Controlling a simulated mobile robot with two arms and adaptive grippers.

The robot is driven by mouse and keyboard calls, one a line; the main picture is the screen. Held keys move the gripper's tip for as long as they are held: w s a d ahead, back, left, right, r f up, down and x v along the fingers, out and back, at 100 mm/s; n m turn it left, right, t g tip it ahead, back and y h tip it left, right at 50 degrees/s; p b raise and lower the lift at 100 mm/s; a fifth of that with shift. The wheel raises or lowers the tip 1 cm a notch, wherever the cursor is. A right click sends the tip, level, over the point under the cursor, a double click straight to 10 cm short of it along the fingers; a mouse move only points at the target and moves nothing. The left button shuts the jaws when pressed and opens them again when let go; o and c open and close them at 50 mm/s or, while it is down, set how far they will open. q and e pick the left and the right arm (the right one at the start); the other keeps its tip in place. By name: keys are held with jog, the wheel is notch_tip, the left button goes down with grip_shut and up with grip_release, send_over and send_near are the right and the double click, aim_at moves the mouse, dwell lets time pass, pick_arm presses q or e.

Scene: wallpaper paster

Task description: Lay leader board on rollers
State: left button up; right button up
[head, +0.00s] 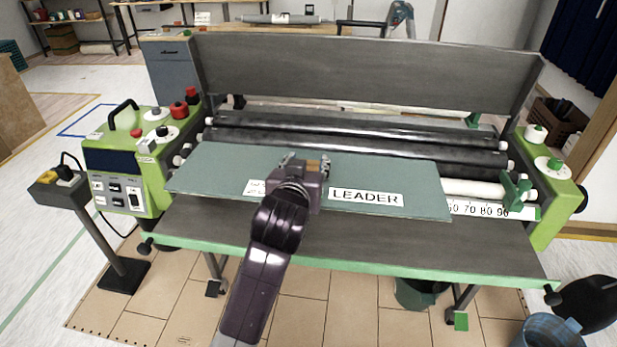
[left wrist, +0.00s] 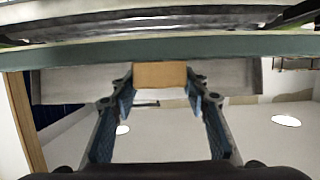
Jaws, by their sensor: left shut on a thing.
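The leader board (head: 230,170) is a long flat grey-green board with a white LEADER label. In the head view it spans most of the machine's width, over the front table and in front of the dark rollers (head: 350,143). I cannot tell whether it touches the rollers. My left gripper (head: 305,165) is shut on the board near its middle and covers part of its lettering. In the left wrist view the board's grey-green edge (left wrist: 60,55) runs across the top, with a tan block (left wrist: 160,74) between the fingers. My right gripper is not in view.
The grey front table (head: 380,245) has a green front edge. A raised grey cover (head: 360,75) stands behind the rollers. Green control housings flank them, the left one (head: 125,165) with buttons. A white scale (head: 490,210) lies right of the board. Bins stand at the lower right.

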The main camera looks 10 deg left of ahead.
pick_arm(q)
jog(key=shift+r, duration=0.5)
jog(key=s+a+f+m+g+h, duration=0.1)
jog(key=s+a+f+m+h, duration=0.45)
jog(key=s+f, duration=0.4)
jog(key=s+a+r+m+g+h, duration=0.2)
jog(key=s+h, duration=0.1)
jog(key=s, duration=0.4)
jog(key=s+a+r+m+g+h, duration=0.2)
jog(key=s+m+g+h, duration=0.1)
jog(key=s, duration=0.4)
jog(key=shift+r, duration=0.3)
